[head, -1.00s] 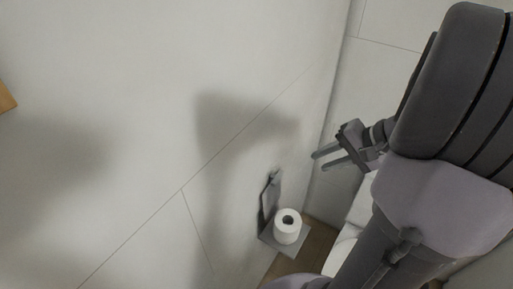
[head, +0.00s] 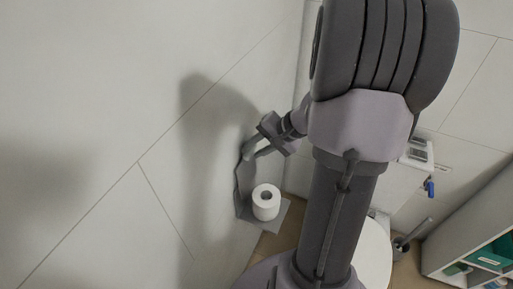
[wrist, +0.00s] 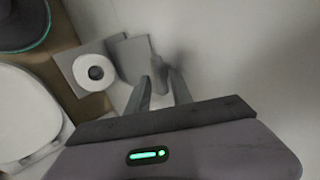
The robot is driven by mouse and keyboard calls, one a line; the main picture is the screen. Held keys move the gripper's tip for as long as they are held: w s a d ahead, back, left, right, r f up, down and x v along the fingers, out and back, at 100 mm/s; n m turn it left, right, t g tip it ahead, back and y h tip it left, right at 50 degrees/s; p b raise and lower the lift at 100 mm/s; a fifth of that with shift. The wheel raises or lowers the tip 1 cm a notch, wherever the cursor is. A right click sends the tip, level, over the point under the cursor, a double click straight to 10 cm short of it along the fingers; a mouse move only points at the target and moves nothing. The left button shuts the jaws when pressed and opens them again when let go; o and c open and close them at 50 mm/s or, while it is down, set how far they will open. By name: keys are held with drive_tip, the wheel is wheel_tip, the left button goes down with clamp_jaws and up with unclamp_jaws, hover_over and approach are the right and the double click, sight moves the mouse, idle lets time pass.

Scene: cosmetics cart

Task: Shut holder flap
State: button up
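The grey holder (head: 281,220) is on the wall side with a white paper roll (head: 265,203) in it. Its grey flap (head: 242,183) stands raised beside the wall, open. In the wrist view the holder plate (wrist: 70,57), the roll (wrist: 96,72) and the flap (wrist: 133,56) show at upper left. My gripper (head: 252,150) is near the upper end of the flap in the head view. In the wrist view its two fingers (wrist: 160,80) are apart with nothing between them. I cannot tell whether a finger touches the flap.
The white wall (head: 90,120) is close to my gripper. A white toilet (head: 374,255) is behind my arm and also shows in the wrist view (wrist: 28,115). A toilet brush (head: 401,244) and a shelf unit (head: 452,235) stand at the right.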

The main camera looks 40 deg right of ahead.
clamp_jaws()
idle(1.3)
